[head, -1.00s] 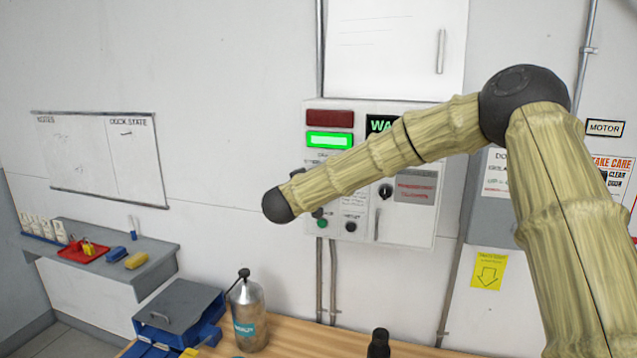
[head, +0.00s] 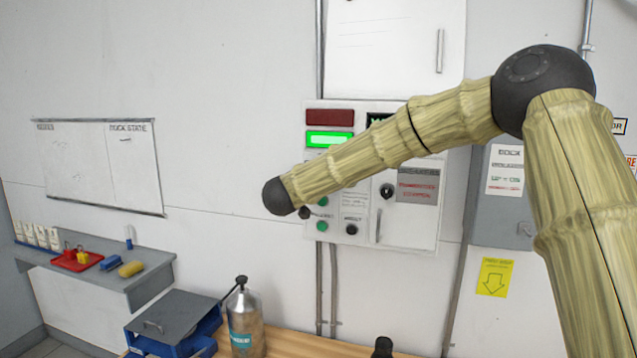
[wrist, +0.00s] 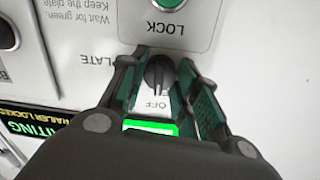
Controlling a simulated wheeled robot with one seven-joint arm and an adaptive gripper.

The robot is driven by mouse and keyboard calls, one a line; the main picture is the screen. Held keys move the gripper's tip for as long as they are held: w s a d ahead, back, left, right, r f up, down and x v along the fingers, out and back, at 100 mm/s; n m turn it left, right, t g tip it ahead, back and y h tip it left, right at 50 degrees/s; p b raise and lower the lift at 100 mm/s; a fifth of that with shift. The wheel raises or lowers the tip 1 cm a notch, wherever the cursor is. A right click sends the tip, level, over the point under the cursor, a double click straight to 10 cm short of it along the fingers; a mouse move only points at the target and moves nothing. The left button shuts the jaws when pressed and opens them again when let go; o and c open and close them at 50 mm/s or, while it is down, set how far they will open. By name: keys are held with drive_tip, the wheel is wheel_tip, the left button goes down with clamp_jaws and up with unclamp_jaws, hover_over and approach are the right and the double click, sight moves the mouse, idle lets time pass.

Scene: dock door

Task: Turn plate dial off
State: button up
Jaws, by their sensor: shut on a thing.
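The plate dial (wrist: 158,72) is a small black knob on the white control panel (head: 416,226). The wrist view shows the panel upside down, with "OFF" printed below the dial and part of "PLATE" to its left. The dial's bar stands nearly upright in that picture; its pointing end is hard to tell. My gripper (wrist: 160,68) has its dark green fingers on either side of the dial and is shut on it. In the head view my arm hides the gripper and the dial.
A green LOCK button (wrist: 168,5) sits just beyond the fingertips. A lit green lamp (head: 329,139) and a black rotary knob (head: 387,190) are on the same panel.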

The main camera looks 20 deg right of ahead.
drive_tip(key=shift+f, duration=0.1)
idle(0.3)
drive_tip(key=o, duration=1)
drive_tip(key=shift+d, duration=0.1)
drive_tip(key=shift+o, duration=0.2)
drive_tip(key=v, duration=1.2)
